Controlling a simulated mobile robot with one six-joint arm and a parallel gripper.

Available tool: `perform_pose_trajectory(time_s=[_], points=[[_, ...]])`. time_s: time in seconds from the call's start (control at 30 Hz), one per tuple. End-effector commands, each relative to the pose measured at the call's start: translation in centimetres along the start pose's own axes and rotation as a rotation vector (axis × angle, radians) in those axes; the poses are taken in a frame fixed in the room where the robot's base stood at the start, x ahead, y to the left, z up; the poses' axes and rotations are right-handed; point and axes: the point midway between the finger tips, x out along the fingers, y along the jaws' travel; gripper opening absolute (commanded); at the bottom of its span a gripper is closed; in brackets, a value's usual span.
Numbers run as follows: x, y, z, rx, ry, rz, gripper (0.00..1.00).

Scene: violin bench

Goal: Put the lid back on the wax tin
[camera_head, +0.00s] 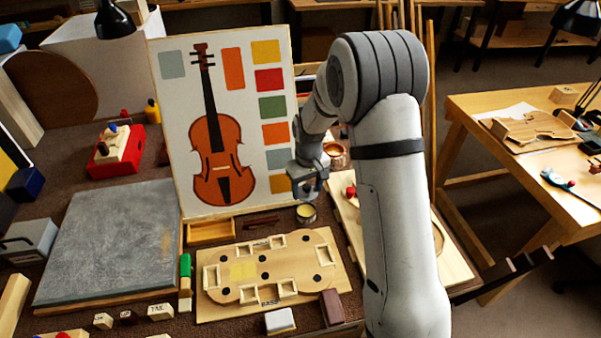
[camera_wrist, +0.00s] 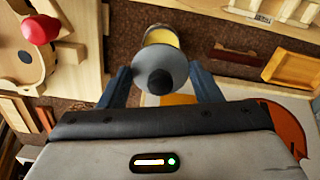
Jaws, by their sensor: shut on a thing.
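The wax tin (camera_head: 306,213) is a small round metal tin standing open on the bench, with yellow wax showing in it. In the wrist view the tin (camera_wrist: 161,37) is just beyond the lid and partly covered by it. My gripper (camera_wrist: 161,84) is shut on the lid (camera_wrist: 150,64), a grey disc with a dark round knob, with one finger on each side. In the head view my gripper (camera_head: 309,192) is just above the tin, and I cannot make out the lid there. The lid appears apart from the tin, since yellow wax still shows.
A violin picture board (camera_head: 170,120) stands behind. A wooden violin-shaped form (camera_head: 262,272) lies in front, and an open wooden tray (camera_head: 211,232) is to the left. A copper-coloured pot (camera_head: 335,152) stands behind my gripper. A wooden board (camera_head: 455,262) lies to the right.

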Motion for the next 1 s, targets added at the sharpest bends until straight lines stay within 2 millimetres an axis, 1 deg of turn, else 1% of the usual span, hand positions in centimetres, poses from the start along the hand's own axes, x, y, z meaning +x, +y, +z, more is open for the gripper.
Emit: perform_pose_trajectory(time_s=[0.27, 0.8, 1.0], points=[[0.9, -0.7, -0.1, -0.016, -0.001, 0.000, 0.36], [5.9, -1.1, -0.2, -0.025, -0.001, 0.000, 0.36], [6.5, -1.1, -0.2, -0.025, 0.000, 0.000, 0.36]])
